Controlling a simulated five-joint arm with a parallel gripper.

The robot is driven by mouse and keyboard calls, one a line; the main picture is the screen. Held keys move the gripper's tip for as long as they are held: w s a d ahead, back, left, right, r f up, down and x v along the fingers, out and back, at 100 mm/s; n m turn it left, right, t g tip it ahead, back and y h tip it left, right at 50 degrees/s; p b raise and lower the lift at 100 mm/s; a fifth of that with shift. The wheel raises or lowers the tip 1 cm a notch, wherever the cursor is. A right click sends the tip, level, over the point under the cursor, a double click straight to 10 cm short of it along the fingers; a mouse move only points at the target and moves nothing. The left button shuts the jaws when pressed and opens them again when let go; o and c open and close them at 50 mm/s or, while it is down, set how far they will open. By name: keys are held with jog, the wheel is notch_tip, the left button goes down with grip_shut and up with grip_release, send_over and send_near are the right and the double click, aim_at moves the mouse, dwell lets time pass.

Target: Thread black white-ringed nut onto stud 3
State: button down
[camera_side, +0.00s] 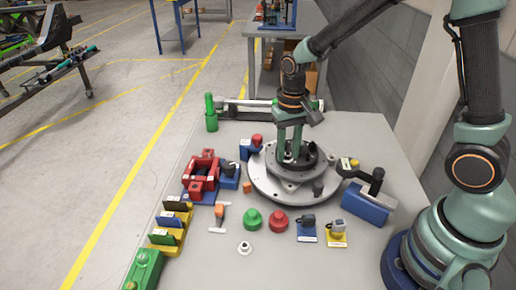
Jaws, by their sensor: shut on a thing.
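My gripper (289,154) points down over the round grey chassis fixture (263,187), its two green fingers low at the dark raised hub (311,158) in the middle. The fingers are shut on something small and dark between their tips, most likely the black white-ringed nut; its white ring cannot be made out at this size. The studs are too small to tell apart, so I cannot tell which one is stud 3 or whether the nut touches it. The fingers hide part of the hub.
A blue block with a black handle (366,206) stands right of the fixture. A red frame (202,172) and yellow holders (172,220) line the left. Green (252,219) and red (278,221) knobs and a white ring-shaped part (244,248) lie in front.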

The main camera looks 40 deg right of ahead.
jog(key=shift+m, duration=2)
jog(key=c, duration=0.5)
grip_release()
jog(key=shift+r, duration=3.95)
jog(key=shift+r, duration=0.1)
